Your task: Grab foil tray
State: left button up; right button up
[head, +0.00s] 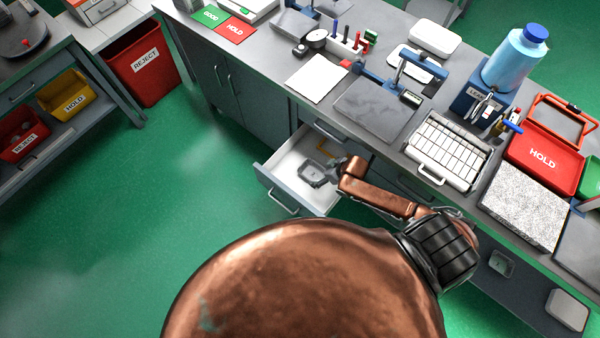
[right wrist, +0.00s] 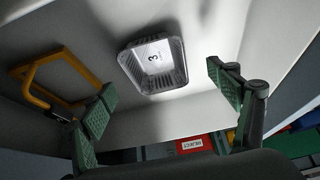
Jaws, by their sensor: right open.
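The foil tray (head: 312,174) is a small grey rectangular tray lying in an open white-lined drawer (head: 273,172). In the right wrist view the tray (right wrist: 154,64) shows a pale inside marked with a 3, with its rim clear of both fingers. My right gripper (head: 340,165) reaches into the drawer from the right, just beside the tray. In the right wrist view its green-padded fingers (right wrist: 161,85) are spread apart, with nothing between the pads. My left gripper is not in view.
A yellow frame-like item (right wrist: 50,80) lies in the drawer near the tray and one finger. The drawer walls stand close around. The bench (head: 375,113) above carries a white multi-slot box (head: 447,150), a red HOLD tray (head: 541,160) and a blue bottle (head: 512,62).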

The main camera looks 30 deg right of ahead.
aim_at(310, 172)
jog(key=b+x, duration=0.1)
jog(key=x, duration=0.3)
jog(key=w+b+x, duration=0.1)
jog(key=x, duration=0.2)
jog(key=shift+w+d+r+b, duration=0.15)
jog(key=shift+r+b, duration=0.05)
jog(key=shift+b, duration=0.1)
jog(key=shift+w+f, duration=0.15)
jog(key=c, duration=0.6)
